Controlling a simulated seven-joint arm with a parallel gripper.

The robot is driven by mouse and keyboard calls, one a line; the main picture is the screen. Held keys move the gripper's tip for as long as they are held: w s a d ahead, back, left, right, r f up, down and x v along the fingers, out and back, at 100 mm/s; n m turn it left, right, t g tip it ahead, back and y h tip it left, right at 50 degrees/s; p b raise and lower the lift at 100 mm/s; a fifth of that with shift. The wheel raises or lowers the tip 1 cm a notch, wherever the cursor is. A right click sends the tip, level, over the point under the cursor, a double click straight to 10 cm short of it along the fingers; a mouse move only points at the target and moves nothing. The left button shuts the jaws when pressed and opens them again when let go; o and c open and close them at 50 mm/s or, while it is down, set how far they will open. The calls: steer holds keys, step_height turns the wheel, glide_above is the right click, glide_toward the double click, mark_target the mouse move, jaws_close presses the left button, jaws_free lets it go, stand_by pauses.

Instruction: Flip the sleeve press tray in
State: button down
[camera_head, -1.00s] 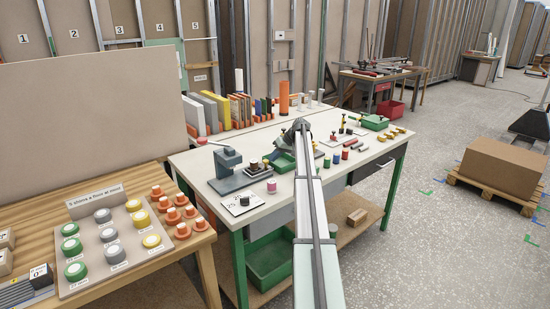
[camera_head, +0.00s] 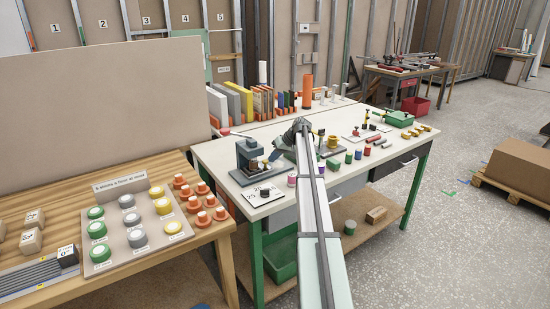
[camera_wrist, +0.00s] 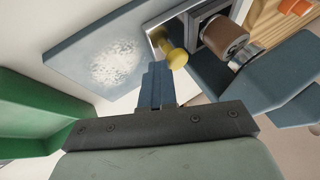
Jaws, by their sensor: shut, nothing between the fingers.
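The sleeve press (camera_head: 248,152) is a grey-blue upright block on a base near the left end of the white workbench. In the wrist view, its side (camera_wrist: 205,55) is at the upper right, with a brown cylinder (camera_wrist: 225,35) in a metal ring. A flat blue-grey plate with a worn white patch (camera_wrist: 112,62), perhaps the tray, lies left of it. A yellow knob (camera_wrist: 177,57) is between them. My gripper (camera_wrist: 155,72) is shut and empty, its tips close to the knob; I cannot tell whether they touch. In the head view, my gripper (camera_head: 290,147) is beside the press.
A green bin (camera_wrist: 35,115) is close on the left in the wrist view. A numbered white card (camera_head: 262,194) lies before the press. Several small coloured cylinders (camera_head: 358,155) stand right of my arm. A wooden table (camera_head: 130,262) with round pieces is at left.

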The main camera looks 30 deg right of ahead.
steer(key=shift+a, duration=0.1)
steer(key=d, duration=0.2)
steer(key=s+d, duration=0.1)
steer(key=d, duration=0.1)
steer(key=shift+d+r, duration=0.15)
steer(key=shift+d, duration=0.15)
steer(key=v, duration=0.9)
steer(key=shift+s+r, duration=0.2)
steer(key=shift+r, duration=0.05)
